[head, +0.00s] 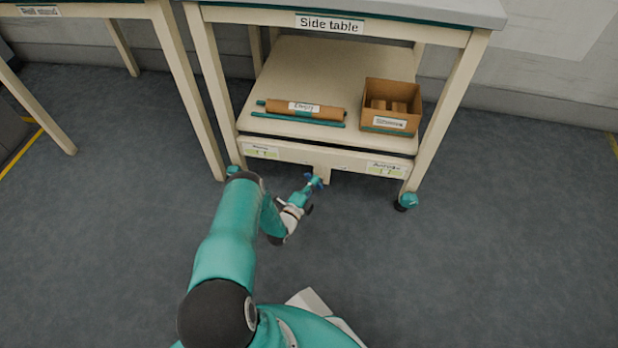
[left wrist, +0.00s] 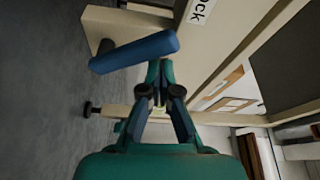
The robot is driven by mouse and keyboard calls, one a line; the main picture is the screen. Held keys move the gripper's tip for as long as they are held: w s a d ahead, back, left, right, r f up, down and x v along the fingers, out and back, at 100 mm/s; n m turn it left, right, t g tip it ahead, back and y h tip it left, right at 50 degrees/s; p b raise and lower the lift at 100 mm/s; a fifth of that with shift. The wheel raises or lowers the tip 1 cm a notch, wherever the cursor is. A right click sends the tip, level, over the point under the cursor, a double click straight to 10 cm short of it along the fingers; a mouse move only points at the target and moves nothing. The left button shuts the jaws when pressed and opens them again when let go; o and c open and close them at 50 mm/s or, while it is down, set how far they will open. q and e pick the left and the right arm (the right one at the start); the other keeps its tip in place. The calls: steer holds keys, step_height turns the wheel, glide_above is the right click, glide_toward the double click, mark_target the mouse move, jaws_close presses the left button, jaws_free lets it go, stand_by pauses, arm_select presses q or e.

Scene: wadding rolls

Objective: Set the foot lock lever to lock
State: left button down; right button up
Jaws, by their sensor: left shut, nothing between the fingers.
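The foot lock lever (head: 316,180) is a small blue bar low at the front middle of the side table. In the left wrist view the lever (left wrist: 135,51) is a thick blue bar, slightly slanted, by a cream block. My left gripper (head: 308,188) is at the lever, its arm reaching up from the bottom of the head view. In the left wrist view its fingertips (left wrist: 160,66) are together and empty, right beside the bar; I cannot tell whether they touch it. A label ending in "ock" (left wrist: 201,11) shows only partly. My right gripper is not in view.
The side table (head: 328,157) stands on casters (head: 406,201). Its lower shelf holds a brown roll (head: 285,106) and an open cardboard box (head: 389,124). Another table's leg (head: 186,90) is close on the left. The floor to the right is clear.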

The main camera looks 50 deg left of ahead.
arm_select(q)
steer(key=shift+s+a, duration=0.25)
steer(key=shift+a, duration=0.2)
steer(key=w+d+r+p, duration=0.2)
steer(key=d+r+p, duration=0.1)
steer(key=d, duration=0.1)
steer(key=f+p+v, duration=0.2)
steer(key=v, duration=0.7)
steer(key=shift+d, duration=0.2)
steer(key=shift+f, duration=0.1)
